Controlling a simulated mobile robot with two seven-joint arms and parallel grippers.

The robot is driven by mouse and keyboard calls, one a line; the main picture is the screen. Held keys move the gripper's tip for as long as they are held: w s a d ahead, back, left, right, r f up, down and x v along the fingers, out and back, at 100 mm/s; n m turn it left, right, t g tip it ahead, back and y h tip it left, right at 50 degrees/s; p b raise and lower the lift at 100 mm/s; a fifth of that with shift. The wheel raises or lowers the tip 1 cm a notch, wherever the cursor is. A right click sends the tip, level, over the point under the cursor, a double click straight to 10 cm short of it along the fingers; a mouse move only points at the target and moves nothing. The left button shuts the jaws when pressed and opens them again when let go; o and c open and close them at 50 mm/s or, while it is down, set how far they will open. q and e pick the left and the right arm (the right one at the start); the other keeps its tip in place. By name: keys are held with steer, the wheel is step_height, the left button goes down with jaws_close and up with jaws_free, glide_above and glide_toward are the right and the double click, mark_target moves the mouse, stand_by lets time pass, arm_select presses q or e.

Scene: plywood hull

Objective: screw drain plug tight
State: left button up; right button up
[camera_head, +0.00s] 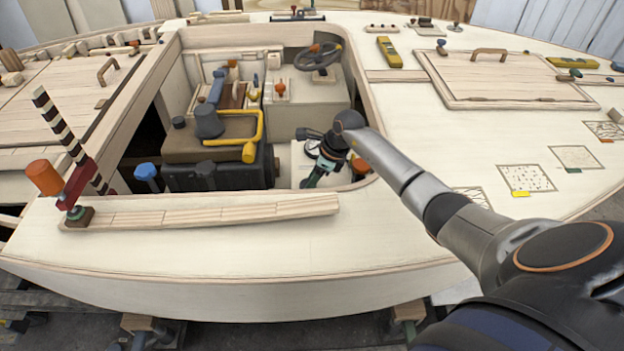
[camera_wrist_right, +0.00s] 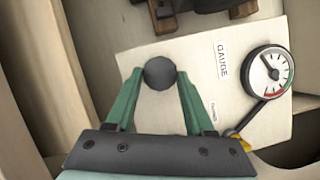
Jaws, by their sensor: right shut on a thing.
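My right gripper (camera_wrist_right: 160,80) has its two green fingers shut on a dark grey round knob (camera_wrist_right: 159,72), taken to be the drain plug, in the right wrist view. The fingertips touch it from both sides. Its lower part and seat are hidden, so I cannot tell how far it is screwed in. In the head view my right arm reaches down into the cockpit and the gripper (camera_head: 316,178) points at a pale panel; the plug is not clear there. My left gripper is not in view.
A round gauge (camera_wrist_right: 268,72) with a dark stem stands on the pale panel (camera_wrist_right: 205,120), close right of the fingers. The cockpit coaming (camera_head: 353,190) surrounds the arm's reach. A black engine box (camera_head: 230,172) with a yellow pipe (camera_head: 249,152) lies left.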

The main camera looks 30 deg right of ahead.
jaws_close()
steer(key=shift+r+m+p, duration=0.1)
steer(key=shift+m+p, duration=0.25)
steer(key=shift+m, duration=0.05)
steer(key=shift+s+m+h, duration=0.1)
steer(key=shift+m+h, duration=0.2)
steer(key=shift+m, duration=0.1)
steer(key=o, duration=0.9)
jaws_free()
steer(key=shift+o, duration=0.2)
